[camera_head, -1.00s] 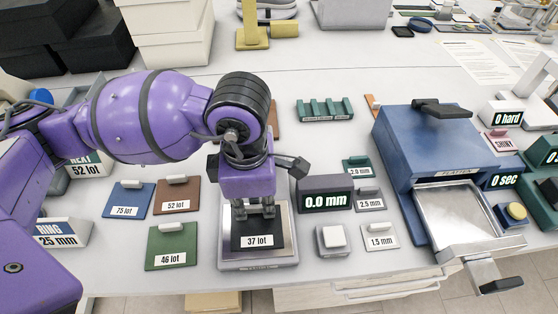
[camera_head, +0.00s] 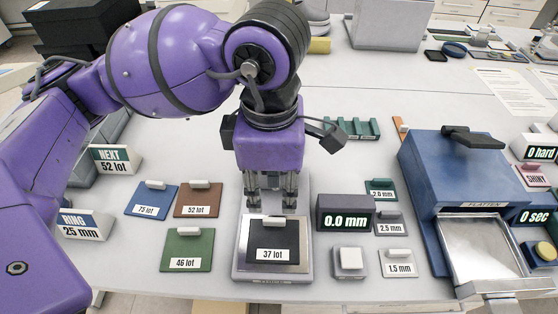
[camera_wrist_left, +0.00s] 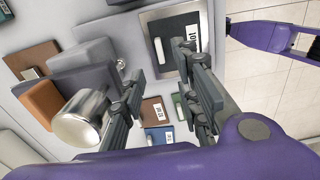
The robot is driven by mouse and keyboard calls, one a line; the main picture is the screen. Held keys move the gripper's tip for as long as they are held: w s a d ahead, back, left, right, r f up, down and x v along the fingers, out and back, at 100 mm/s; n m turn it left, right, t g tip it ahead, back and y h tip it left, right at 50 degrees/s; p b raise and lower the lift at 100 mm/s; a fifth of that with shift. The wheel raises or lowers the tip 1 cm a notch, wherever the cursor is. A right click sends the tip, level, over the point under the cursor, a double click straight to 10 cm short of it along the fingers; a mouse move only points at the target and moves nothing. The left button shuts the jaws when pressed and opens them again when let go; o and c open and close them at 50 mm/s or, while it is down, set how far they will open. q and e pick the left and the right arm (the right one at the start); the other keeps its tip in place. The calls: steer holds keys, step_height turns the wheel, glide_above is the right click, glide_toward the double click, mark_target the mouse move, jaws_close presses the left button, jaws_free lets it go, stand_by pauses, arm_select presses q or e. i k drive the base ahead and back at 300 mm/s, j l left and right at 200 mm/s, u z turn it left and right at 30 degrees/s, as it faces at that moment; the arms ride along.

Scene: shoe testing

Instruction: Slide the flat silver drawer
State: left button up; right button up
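The flat silver drawer (camera_head: 487,248) sticks out of the front of the blue press (camera_head: 455,175) marked FLATTEN, at the right of the head view. Its tray looks empty, and its front end with the handle is cut off by the frame edge. My left gripper (camera_head: 271,203) is well to the left of it, behind and above the black 37 lot plate (camera_head: 272,240). In the left wrist view its fingers (camera_wrist_left: 160,70) are apart with nothing between them. My right gripper is in no view.
The black plate lies on a silver scale (camera_head: 240,262). The 0.0 mm display (camera_head: 345,214), small thickness plates (camera_head: 398,263) and a white button (camera_head: 349,258) stand between my left gripper and the drawer. Several lot plates (camera_head: 187,250) lie at the left.

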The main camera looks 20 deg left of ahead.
mark_target(484, 260)
steer(key=k, duration=1)
